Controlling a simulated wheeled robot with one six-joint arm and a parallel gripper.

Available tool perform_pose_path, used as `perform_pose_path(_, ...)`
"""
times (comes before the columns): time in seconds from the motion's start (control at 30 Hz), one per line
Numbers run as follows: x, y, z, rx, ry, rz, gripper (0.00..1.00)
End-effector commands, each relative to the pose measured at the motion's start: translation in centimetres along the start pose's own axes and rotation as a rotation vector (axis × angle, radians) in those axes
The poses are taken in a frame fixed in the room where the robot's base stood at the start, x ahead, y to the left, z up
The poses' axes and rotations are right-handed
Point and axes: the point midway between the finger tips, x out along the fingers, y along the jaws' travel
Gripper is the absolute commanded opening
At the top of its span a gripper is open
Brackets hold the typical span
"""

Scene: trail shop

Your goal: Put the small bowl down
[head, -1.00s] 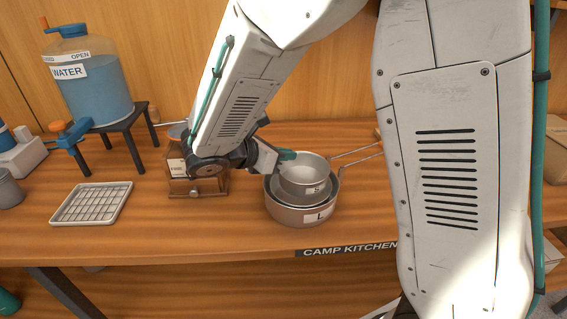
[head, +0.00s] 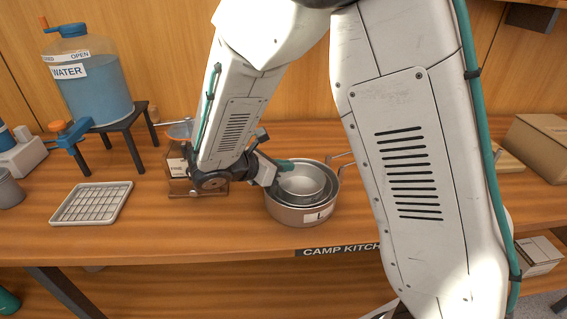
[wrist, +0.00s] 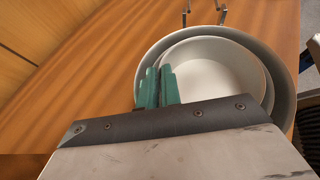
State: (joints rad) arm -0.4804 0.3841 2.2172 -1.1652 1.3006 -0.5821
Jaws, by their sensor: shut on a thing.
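The small bowl (head: 301,182) is a grey metal bowl. It sits low inside the larger pot marked L (head: 289,214) on the wooden counter. My gripper (head: 284,165) is shut on the small bowl's rim at its left back side. In the wrist view the green fingertips (wrist: 156,87) pinch the rim of the small bowl (wrist: 215,68), nested within the larger pot (wrist: 286,105). Whether the bowl's underside touches what lies below it is hidden.
A wire rack (head: 92,203) lies at the left of the counter. A water jug (head: 92,85) stands on a dark stand behind it. A glass-topped wooden box (head: 181,186) stands just left of the pot. A cardboard box (head: 545,148) is at the right.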

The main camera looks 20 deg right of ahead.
Motion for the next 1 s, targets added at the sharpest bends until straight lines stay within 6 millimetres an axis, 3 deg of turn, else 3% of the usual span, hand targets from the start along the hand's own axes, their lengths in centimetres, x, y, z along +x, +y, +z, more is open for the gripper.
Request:
perform_pose_path(0.17, 0.1, 0.0, -0.2, 0.000, 0.000, 0.000, 0.00)
perform_pose_path(0.2, 0.1, 0.0, -0.2, 0.000, 0.000, 0.000, 0.17)
perform_pose_path(0.27, 0.1, 0.0, -0.2, 0.000, 0.000, 0.000, 0.27)
perform_pose_path(0.67, -0.3, 0.0, 0.7, 0.004, 0.001, 0.001, 0.27)
perform_pose_path(1.0, -7.4, 0.0, 0.8, 0.001, 0.002, 0.005, 0.27)
